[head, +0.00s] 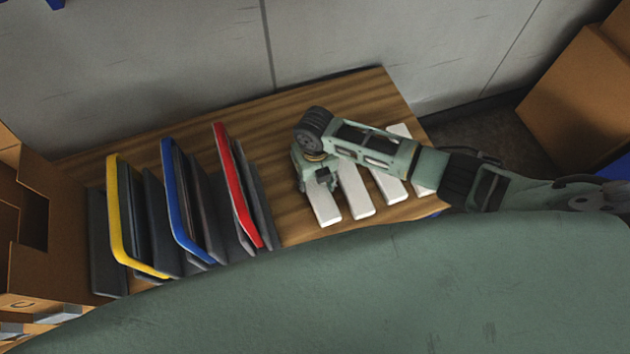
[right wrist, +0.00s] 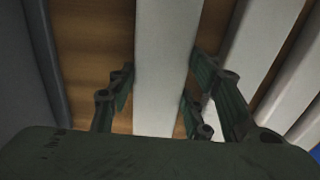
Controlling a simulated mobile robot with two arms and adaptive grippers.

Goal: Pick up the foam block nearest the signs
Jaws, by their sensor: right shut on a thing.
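Several white foam blocks lie side by side on the right part of the wooden table (head: 180,130) in the head view. The foam block nearest the signs (head: 324,208) is the leftmost one. My right gripper (head: 318,177) is over it, pointing down, and is shut on it. In the right wrist view the same block (right wrist: 164,50) runs between the fingers of my right gripper (right wrist: 160,88). I cannot tell whether the block is off the table. The signs stand in a row to the left, edged yellow (head: 116,212), blue (head: 174,205) and red (head: 235,190). My left gripper is not in view.
The second foam block (head: 355,191) is close on the right, with a gap showing in the right wrist view (right wrist: 262,45). A cardboard box (head: 575,100) stands at the far right, and brown boxes (head: 50,260) at the left. Bare wood lies behind the signs.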

